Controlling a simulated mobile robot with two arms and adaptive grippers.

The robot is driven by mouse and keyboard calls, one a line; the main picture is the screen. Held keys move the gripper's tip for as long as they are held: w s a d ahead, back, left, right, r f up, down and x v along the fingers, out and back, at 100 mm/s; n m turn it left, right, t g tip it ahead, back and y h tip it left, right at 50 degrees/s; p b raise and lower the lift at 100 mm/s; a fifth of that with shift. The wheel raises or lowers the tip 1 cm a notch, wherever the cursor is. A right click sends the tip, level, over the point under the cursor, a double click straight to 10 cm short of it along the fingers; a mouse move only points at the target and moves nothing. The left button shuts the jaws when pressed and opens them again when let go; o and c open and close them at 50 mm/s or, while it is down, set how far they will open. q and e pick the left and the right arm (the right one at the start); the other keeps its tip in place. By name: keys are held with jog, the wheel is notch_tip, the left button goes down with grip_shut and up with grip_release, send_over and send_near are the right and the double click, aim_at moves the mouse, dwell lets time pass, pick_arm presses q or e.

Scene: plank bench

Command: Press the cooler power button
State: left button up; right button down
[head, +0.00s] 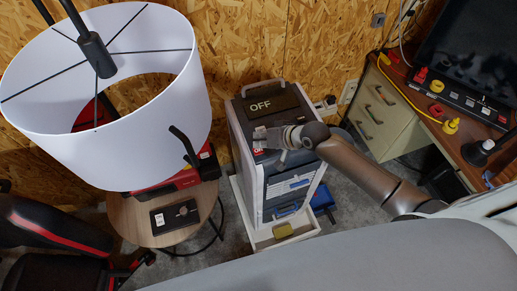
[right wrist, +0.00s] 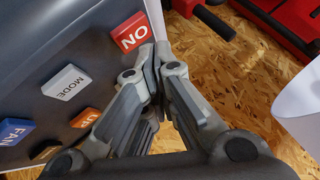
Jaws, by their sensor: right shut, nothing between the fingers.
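The cooler (head: 292,170) is a tall grey and white unit with a dark screen reading OFF (head: 262,106) on top. My right gripper (head: 262,138) is over the cooler's top, partly covering the panel. In the right wrist view, its closed, empty fingertips (right wrist: 158,62) are beside the ON button's lower right edge; I cannot tell whether they touch it. My left gripper is not in view.
A large white lampshade (head: 130,110) fills the left, above a round wooden table (head: 128,215). A desk (head: 478,150) with drawers and a dark monitor stands at right. A chipboard wall (head: 250,45) is behind the cooler.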

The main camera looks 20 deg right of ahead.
jog(key=shift+f, duration=0.15)
jog(key=shift+f, duration=0.3)
jog(key=shift+f, duration=0.45)
dwell(0.6)
dwell(0.3)
jog(key=shift+r+p, duration=0.8)
jog(key=shift+r, duration=0.1)
notch_tip(320, 180, up, 5)
jog(key=p, duration=0.5)
dwell(0.5)
